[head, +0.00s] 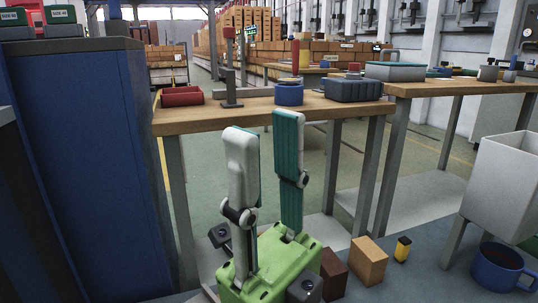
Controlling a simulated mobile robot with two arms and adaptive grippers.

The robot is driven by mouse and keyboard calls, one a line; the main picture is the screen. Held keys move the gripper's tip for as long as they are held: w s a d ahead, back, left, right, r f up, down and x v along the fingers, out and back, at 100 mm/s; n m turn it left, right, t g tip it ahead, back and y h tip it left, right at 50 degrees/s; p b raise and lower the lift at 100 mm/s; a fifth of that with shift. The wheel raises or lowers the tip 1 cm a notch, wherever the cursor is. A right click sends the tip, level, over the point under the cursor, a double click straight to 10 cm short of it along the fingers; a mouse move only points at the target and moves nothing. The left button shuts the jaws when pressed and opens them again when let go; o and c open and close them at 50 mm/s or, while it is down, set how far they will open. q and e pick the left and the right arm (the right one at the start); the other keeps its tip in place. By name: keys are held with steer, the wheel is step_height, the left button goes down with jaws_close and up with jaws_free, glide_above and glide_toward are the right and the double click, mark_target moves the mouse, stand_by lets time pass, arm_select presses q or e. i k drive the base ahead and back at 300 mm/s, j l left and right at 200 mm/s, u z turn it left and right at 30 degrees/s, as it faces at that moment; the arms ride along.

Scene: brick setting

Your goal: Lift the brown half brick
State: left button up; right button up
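One is dark reddish brown (333,274), partly hidden behind the green body of my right gripper. The other is a lighter tan-brown (368,261) and stands just right of it. Which one is the brown half brick is not certain; the dark one looks browner. My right gripper (262,127) is open, its two pads apart with nothing between them. Its fingers point up in the picture, away from both bricks. My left gripper is not in view.
Right of the bricks are a small yellow-and-black object (402,249), a blue mug (499,268) and a pale bin (505,180). A blue cabinet (90,170) stands left.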

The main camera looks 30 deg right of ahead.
mark_target(334, 273)
steer(key=z, duration=1.45)
